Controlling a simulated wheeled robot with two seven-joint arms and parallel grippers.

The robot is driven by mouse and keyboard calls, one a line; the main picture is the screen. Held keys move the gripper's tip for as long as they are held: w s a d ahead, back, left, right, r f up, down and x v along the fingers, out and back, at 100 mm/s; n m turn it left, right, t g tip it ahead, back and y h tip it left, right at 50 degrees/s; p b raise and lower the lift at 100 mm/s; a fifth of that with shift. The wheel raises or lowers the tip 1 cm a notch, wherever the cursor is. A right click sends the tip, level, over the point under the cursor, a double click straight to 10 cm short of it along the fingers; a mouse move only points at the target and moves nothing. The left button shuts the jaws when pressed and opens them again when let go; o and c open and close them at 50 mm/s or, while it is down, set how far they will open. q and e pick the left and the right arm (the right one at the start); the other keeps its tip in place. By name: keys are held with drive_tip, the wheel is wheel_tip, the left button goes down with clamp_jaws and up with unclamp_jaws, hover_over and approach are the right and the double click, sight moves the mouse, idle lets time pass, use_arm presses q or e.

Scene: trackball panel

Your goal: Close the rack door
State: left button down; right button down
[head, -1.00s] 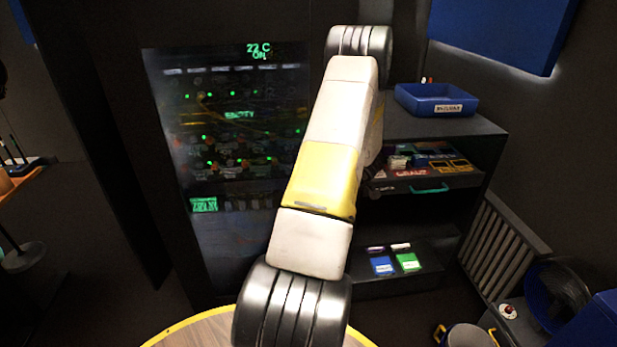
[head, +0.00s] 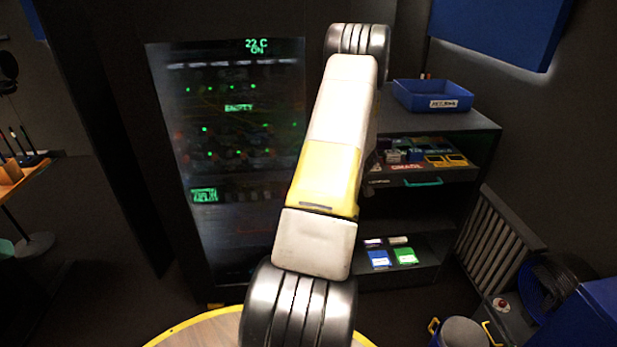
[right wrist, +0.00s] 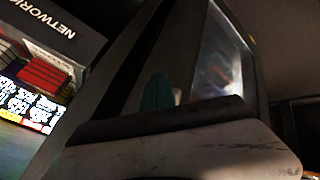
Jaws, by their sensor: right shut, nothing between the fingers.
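The rack door (head: 238,235) is a tall, dark glass panel in a black frame, left of centre in the head view. Green lights and the word "EMPTY" show on or through it. I cannot tell how far it stands open. My right arm crosses in front of its right side and hides that edge. In the right wrist view a glass pane (right wrist: 222,65) in a dark frame stands close ahead, with a teal piece beside it. My right gripper (right wrist: 165,122) shows there only as a pale body with a dark bar; it is shut and empty. My left gripper is out of view.
A dark shelf unit (head: 470,131) stands right of the rack, with a blue bin (head: 432,95) on top and small boxes inside. A slatted grille (head: 497,240), a fan and a bucket (head: 465,332) are at lower right. An orange desk (head: 22,178) is at far left.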

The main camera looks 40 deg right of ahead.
drive_tip(key=s+r, duration=0.7)
drive_tip(key=r, duration=0.1)
drive_tip(key=shift+s+d, duration=0.15)
drive_tip(key=shift+d, duration=0.2)
drive_tip(key=w+a+r+m+h, duration=0.1)
drive_tip(key=w+a+r, duration=0.3)
drive_tip(key=r, duration=0.4)
drive_tip(key=w+a+r+m+h, duration=0.1)
drive_tip(key=w+a+r, duration=0.2)
drive_tip(key=a+r, duration=0.35)
drive_tip(key=s+a+r+m, duration=0.2)
drive_tip(key=a+r, duration=0.8)
drive_tip(key=a, duration=0.4)
drive_tip(key=s+a+r+y, duration=0.1)
drive_tip(key=s+a+y, duration=0.2)
drive_tip(key=s+a, duration=0.5)
drive_tip(key=s+a+r+y, duration=0.1)
drive_tip(key=s+a+y, duration=0.3)
drive_tip(key=a, duration=1.1)
drive_tip(key=s, duration=0.3)
drive_tip(key=shift+s+a+r+g, duration=0.15)
drive_tip(key=shift+s+r+g, duration=0.15)
drive_tip(key=shift+s, duration=0.1)
